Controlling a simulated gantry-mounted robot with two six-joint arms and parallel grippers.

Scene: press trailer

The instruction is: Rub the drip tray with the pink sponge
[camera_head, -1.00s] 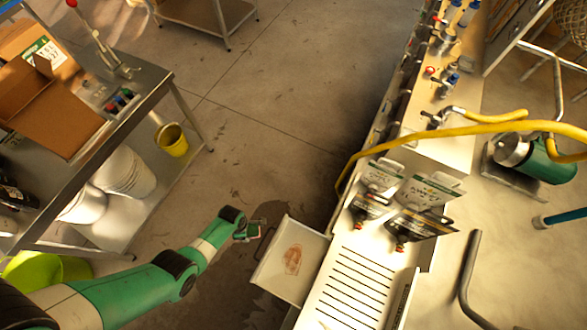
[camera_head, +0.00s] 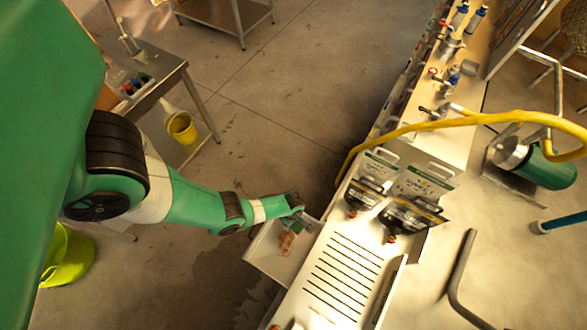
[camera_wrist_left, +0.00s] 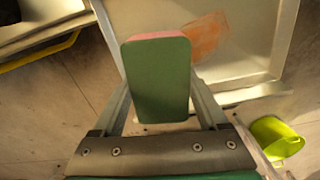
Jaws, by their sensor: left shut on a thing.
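The drip tray (camera_head: 262,252) is a shallow pale tray at the left side of the slotted counter, with an orange-brown stain (camera_head: 288,243) on its floor. My left gripper (camera_head: 297,207) is over the tray's far end in the head view. In the left wrist view it is shut on the pink sponge (camera_wrist_left: 157,80), which shows a green face and a thin pink edge. The tray (camera_wrist_left: 256,50) and stain (camera_wrist_left: 208,38) lie beyond the sponge there. Whether the sponge touches the tray cannot be told. My right gripper is not in view.
The slotted counter (camera_head: 345,275) adjoins the tray on the right, with dark-and-white pouches (camera_head: 412,212) on it. A yellow hose (camera_head: 480,122) arches over the counter. A yellow-green bin (camera_head: 68,258) and a small yellow bucket (camera_head: 182,128) are at left. The floor between is clear.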

